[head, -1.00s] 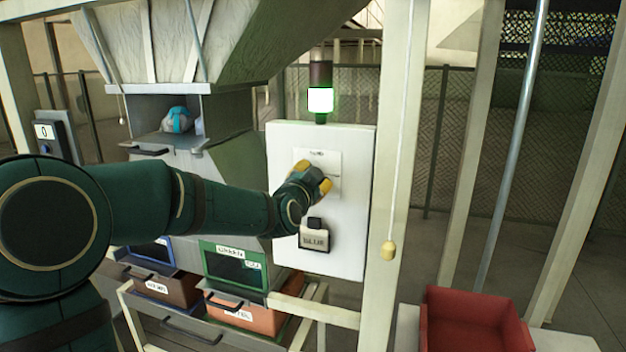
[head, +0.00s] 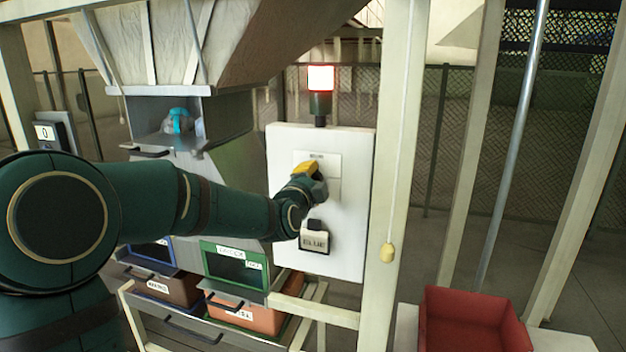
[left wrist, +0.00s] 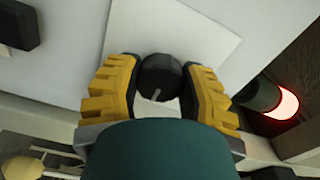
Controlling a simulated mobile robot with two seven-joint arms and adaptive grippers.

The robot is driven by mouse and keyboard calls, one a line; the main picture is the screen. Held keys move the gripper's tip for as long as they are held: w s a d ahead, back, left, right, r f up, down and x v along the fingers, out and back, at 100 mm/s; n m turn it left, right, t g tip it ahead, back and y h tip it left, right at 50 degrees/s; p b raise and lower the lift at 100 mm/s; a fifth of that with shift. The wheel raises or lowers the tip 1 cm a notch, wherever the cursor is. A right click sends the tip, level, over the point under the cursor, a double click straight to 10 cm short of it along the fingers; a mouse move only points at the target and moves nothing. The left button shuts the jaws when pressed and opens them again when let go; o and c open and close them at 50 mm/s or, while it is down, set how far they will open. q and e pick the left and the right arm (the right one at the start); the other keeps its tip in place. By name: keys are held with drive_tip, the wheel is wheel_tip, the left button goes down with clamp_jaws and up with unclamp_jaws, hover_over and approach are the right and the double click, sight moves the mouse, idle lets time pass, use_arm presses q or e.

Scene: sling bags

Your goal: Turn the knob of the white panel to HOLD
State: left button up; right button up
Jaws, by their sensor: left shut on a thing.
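The white panel (head: 345,240) stands upright in the middle of the head view. My left gripper (head: 310,172) is at the label plate (head: 331,161) on its upper part and hides the knob there. In the left wrist view the dark round knob (left wrist: 160,78) with a pale pointer line sits between the yellow fingers of my left gripper (left wrist: 160,90), which is shut on it. The plate's lettering is too small to read. The lamp (head: 320,78) above the panel glows red, and it also shows in the left wrist view (left wrist: 285,103). My right gripper is not in view.
A red bin (head: 470,320) is at lower right. Labelled drawers (head: 235,264) are at lower left.

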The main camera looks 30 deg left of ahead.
use_arm(q)
drive_tip(key=shift+a, duration=0.1)
idle(0.3)
drive_tip(key=o, duration=1.2)
drive_tip(key=v, duration=1.2)
